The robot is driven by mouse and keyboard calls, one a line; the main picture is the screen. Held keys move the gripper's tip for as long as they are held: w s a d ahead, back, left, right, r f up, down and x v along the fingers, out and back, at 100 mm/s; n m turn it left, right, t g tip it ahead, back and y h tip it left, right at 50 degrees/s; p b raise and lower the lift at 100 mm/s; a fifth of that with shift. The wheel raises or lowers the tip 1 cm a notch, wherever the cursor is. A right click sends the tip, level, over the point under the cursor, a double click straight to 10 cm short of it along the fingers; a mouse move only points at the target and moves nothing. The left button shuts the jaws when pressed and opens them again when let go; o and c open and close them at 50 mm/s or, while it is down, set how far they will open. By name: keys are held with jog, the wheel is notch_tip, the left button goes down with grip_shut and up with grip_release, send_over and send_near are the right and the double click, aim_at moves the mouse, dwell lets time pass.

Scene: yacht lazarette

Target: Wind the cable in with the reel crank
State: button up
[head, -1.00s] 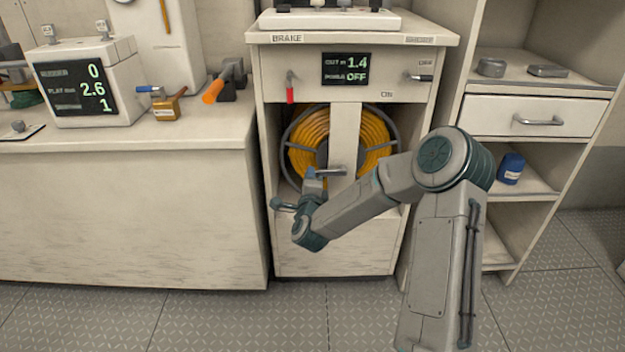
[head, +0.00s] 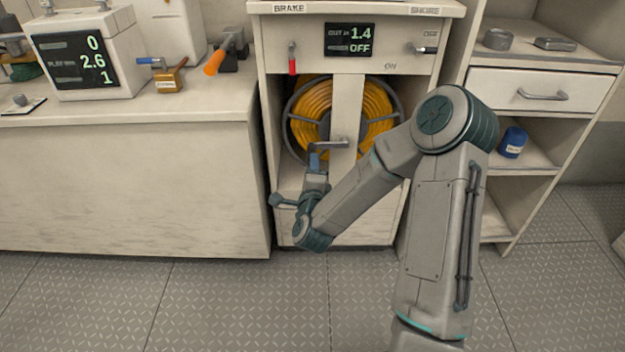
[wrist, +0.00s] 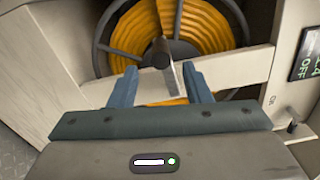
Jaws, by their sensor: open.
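The reel (head: 314,104) of orange cable sits in the cabinet opening, behind a pale upright post. The grey reel crank (head: 328,142) stands out in front of the post. In the wrist view the crank (wrist: 166,62) points toward me from the hub. My gripper (head: 314,162) is just below the crank. In the wrist view its two blue fingers (wrist: 160,72) are open, with the crank's end between or just beyond them; I cannot tell contact. The cabinet display (head: 348,40) reads 1.4 out and OFF. A red-tipped lever (head: 292,62) hangs under the BRAKE label.
A switch (head: 424,50) sits at the cabinet's upper right, between OFF and ON. A counter (head: 130,180) with a display box (head: 85,60) and an orange-handled tool (head: 217,60) stands left. Shelves with a blue can (head: 512,142) stand right. The floor in front is clear.

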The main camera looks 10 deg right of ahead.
jog(key=s, duration=0.2)
jog(key=s+a, duration=0.1)
jog(key=s, duration=0.2)
jog(key=shift+s+p, duration=0.3)
